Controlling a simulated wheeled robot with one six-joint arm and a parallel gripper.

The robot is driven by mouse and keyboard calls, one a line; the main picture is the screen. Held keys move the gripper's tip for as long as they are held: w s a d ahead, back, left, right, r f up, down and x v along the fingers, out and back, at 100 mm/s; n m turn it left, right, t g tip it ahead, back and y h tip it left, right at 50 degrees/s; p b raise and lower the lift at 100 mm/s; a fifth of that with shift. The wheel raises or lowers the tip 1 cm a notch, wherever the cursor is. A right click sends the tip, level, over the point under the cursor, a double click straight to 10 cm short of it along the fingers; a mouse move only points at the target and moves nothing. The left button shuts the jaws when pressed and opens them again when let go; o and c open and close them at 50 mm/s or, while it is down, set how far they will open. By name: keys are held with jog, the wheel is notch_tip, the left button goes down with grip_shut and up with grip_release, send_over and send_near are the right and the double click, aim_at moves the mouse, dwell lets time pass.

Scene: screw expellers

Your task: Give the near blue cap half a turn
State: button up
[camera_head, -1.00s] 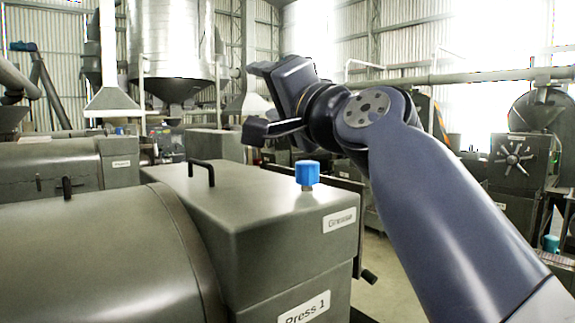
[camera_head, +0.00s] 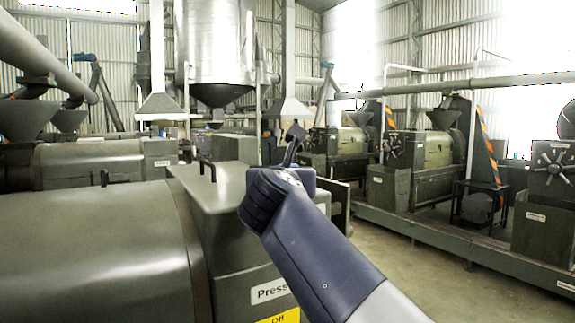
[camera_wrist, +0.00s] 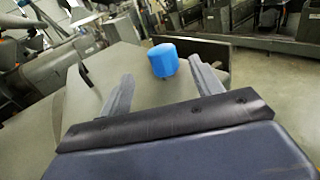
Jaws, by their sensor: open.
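The near blue cap (camera_wrist: 163,60) sits on top of the grey-green housing of Press 1 (camera_wrist: 100,72) in the wrist view. In the head view my arm hides the cap, and the housing (camera_head: 230,240) shows beside and behind my arm. My gripper (camera_wrist: 162,80) is open and empty, with one finger to the left of the cap and one to the right. The cap appears just beyond the fingertips, nearer the right finger. I cannot tell the exact gap. In the head view my gripper (camera_head: 290,145) is seen from behind, over the housing.
A black handle (camera_head: 207,168) stands on the housing left of my gripper. The rounded press body (camera_head: 100,250) lies to the left. Another press (camera_head: 90,163) stands behind it. Open floor (camera_head: 420,250) and a row of machines (camera_head: 420,150) lie to the right.

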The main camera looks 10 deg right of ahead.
jog(key=p+x, duration=0.2)
jog(key=x, duration=0.7)
jog(key=shift+w, duration=0.15)
jog(key=c, duration=0.9)
jog(key=shift+c, duration=0.2)
jog(key=shift+f+h, duration=0.1)
jog(key=shift+h, duration=0.2)
jog(key=shift+m+g+h, duration=0.6)
jog(key=shift+m+h, duration=0.4)
jog(key=shift+h, duration=0.1)
jog(key=shift+m+g+h, duration=1.8)
jog(key=shift+m+h, duration=0.2)
jog(key=shift+h, duration=0.6)
